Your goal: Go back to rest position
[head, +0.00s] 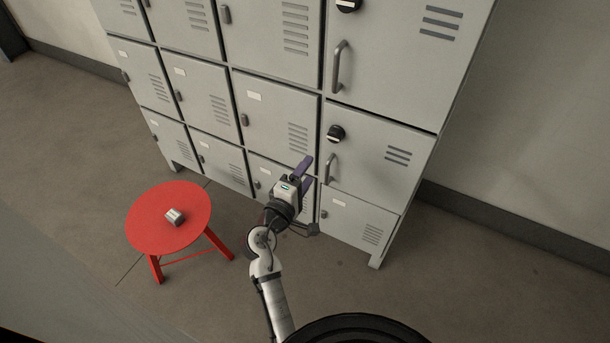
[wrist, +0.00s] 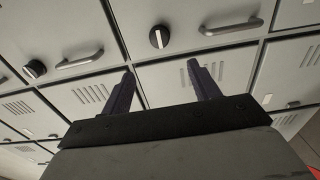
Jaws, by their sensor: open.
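My gripper (head: 305,174) is open and empty in the head view, in front of the lower part of a grey locker bank (head: 283,128). Its two purple-grey fingers point up and away toward the lockers. In the wrist view my gripper (wrist: 166,85) shows its two dark fingers spread apart with nothing between them. Locker doors with bar handles and round knobs lie beyond the fingers. I cannot tell the exact gap between fingertips and doors.
A red stool (head: 148,222) stands on the floor at left, with a small metallic object (head: 175,217) on its seat. A locker handle (head: 331,169) and a dark knob (head: 336,133) stick out right of my gripper. Floor at right (head: 480,290) is clear.

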